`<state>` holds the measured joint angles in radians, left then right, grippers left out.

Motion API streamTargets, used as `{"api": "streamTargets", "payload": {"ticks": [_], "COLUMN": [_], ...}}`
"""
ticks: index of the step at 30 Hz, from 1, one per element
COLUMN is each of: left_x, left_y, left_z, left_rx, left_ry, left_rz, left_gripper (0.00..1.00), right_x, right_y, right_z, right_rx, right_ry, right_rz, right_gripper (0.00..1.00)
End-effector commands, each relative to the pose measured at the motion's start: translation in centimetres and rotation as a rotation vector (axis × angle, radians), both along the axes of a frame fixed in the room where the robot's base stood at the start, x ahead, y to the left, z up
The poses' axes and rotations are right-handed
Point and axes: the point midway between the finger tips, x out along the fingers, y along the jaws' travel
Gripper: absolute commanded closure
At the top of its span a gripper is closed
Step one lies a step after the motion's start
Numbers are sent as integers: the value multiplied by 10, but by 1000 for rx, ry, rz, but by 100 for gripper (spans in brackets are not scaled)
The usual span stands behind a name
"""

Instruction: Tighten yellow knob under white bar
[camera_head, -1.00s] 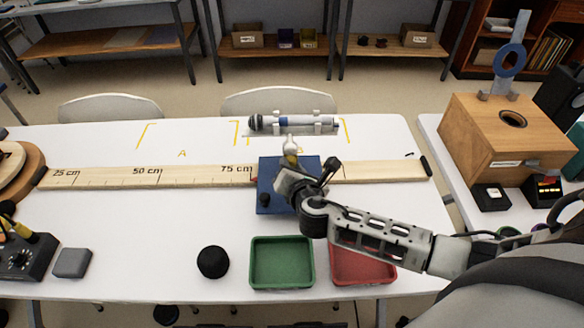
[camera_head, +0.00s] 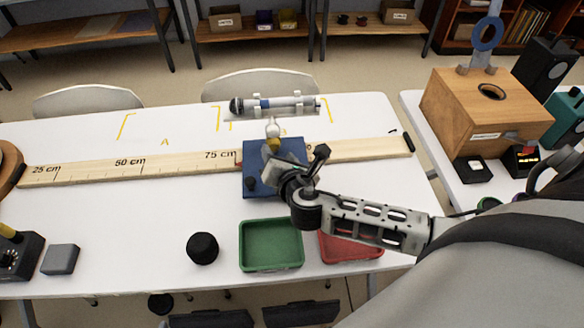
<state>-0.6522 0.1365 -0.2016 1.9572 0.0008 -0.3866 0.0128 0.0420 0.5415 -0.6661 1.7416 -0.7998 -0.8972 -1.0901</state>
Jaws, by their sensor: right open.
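A small yellow knob (camera_head: 273,144) shows at the back edge of a blue block (camera_head: 254,182) on the table. A pale rounded white piece (camera_head: 272,127) stands just above the knob; I cannot tell whether it is the end of a white bar. My right gripper (camera_head: 273,163) is over the blue block, just in front of the knob. It is open, and I see nothing held in it. It hides part of the block, and contact with the knob cannot be made out. My left gripper is not in view.
A grey cylinder (camera_head: 282,105) lies farther back. A green tray (camera_head: 271,267), a red tray (camera_head: 345,252) and a black round object (camera_head: 202,248) are in front. A wooden box (camera_head: 455,110) stands at right.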

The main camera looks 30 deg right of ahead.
Motion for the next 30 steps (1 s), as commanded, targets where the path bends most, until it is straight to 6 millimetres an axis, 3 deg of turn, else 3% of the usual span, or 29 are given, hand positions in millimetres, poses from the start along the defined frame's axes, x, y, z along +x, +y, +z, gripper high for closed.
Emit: {"api": "streamTargets", "payload": {"ticks": [9, 15, 21, 30], "left_x": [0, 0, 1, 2], "left_y": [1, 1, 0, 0], "left_z": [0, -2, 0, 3], "left_rx": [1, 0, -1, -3], "left_ry": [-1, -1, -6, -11], "left_rz": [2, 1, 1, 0], "left_gripper": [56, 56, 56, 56], "right_x": [-73, -104, -116, -116], "right_y": [18, 26, 29, 29], "right_z": [25, 36, 41, 42], "right_rx": [3, 1, 1, 0], "right_ry": [2, 3, 0, -1], "right_rz": [2, 2, 1, 1], "right_gripper": [51, 51, 51, 51]}}
